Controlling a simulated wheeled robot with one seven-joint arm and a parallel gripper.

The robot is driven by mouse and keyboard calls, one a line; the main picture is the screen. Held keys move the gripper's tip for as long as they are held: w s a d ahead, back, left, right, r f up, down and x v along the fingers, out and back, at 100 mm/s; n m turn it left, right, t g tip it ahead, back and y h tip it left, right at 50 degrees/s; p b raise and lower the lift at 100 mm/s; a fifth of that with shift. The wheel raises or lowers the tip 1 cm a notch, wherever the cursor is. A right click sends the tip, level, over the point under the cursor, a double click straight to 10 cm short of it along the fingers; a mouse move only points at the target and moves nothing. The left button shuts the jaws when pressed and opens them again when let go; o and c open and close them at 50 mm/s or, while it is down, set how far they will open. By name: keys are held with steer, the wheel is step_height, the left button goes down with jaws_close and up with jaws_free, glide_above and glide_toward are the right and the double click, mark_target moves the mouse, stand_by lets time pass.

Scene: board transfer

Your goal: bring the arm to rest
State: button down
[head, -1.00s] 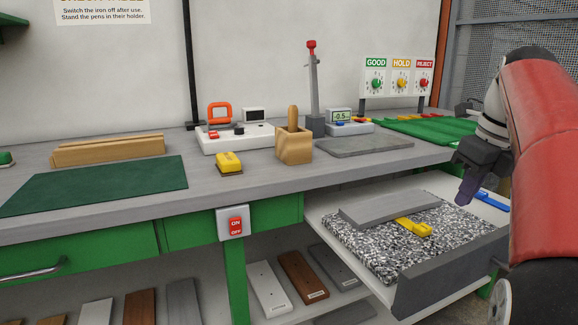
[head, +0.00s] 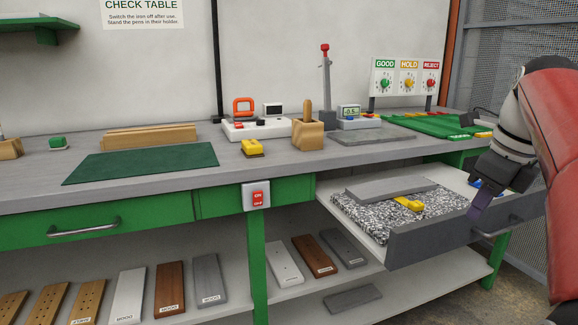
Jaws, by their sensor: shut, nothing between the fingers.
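My gripper (head: 477,212) is at the right in the head view, at the end of my red and dark arm. Its fingers are shut with nothing between them and point down, in front of the right part of the open drawer (head: 418,244). I cannot tell whether they touch the drawer front. In the drawer a grey slab (head: 390,188) and a yellow tool (head: 409,204) lie on a speckled block (head: 375,219).
The grey bench (head: 230,175) holds a green mat (head: 140,163), a wooden pen holder (head: 307,134), a yellow device (head: 252,148) and a green cloth (head: 435,126). The open drawer juts out below the bench top.

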steer(key=s+a+f+n+t, duration=0.1)
steer(key=s+a+f+n, duration=0.4)
steer(key=n, duration=0.4)
steer(key=s+a+f+n+t, duration=0.1)
steer(key=s+a+f+n, duration=0.4)
steer(key=f+n, duration=0.3)
steer(key=s+a+f+n+h, duration=0.1)
steer(key=s+a+f+n, duration=0.4)
steer(key=n, duration=0.7)
step_height(320, 180, down, 2)
steer(key=shift+a+f+t, duration=0.2)
steer(key=shift+a+t, duration=0.2)
steer(key=shift+a, duration=0.3)
